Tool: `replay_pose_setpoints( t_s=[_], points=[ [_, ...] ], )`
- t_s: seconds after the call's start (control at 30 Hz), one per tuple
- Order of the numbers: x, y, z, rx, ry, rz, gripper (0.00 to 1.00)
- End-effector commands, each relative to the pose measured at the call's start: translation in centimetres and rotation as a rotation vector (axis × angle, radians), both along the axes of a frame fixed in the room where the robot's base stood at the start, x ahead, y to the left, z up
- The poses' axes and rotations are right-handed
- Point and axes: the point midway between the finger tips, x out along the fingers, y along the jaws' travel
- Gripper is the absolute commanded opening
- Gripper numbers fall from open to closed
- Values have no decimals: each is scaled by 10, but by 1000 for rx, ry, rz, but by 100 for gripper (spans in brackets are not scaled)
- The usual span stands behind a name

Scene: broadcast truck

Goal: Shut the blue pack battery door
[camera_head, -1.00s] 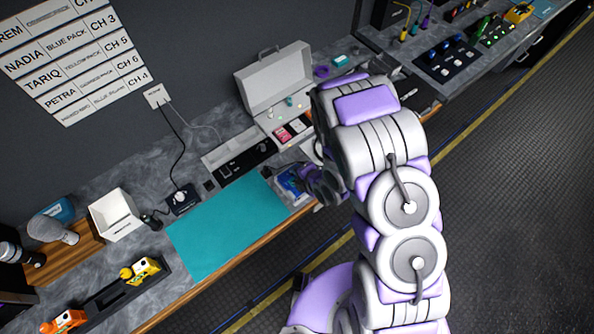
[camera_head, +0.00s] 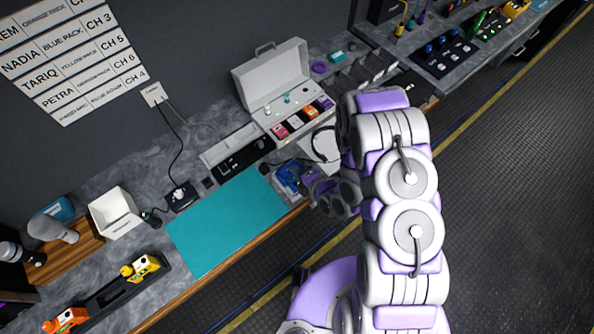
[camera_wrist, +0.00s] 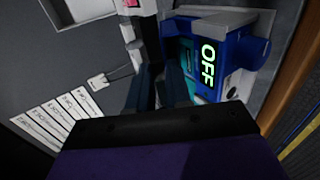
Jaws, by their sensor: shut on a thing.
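The blue pack (camera_head: 287,178) is at the bench's front edge, just right of the teal mat, partly hidden by my gripper. In the wrist view the blue pack (camera_wrist: 232,55) shows a lit green "OFF" display, with a teal part on its left side. My gripper (camera_wrist: 158,88) has its two dark fingers close together at the pack's left side, shut on part of the blue pack. The gripped part is mostly hidden between the fingers, and I cannot make out clearly how the battery door stands. My gripper (camera_head: 306,180) also shows in the head view, right beside the pack.
The teal mat (camera_head: 225,222) is bare. An open grey case (camera_head: 272,80) with several coloured packs stands behind. A white bin (camera_head: 115,213) and a charger with a yellow pack (camera_head: 140,269) are at left.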

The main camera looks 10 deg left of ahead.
Motion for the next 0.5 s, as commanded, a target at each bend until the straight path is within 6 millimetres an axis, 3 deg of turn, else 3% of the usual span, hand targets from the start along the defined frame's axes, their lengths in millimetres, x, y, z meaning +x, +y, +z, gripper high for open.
replay_pose_setpoints(
  t_s=[0.5],
  points=[
    [-2,-5,-8,155,-128,-4,0]
  ],
)
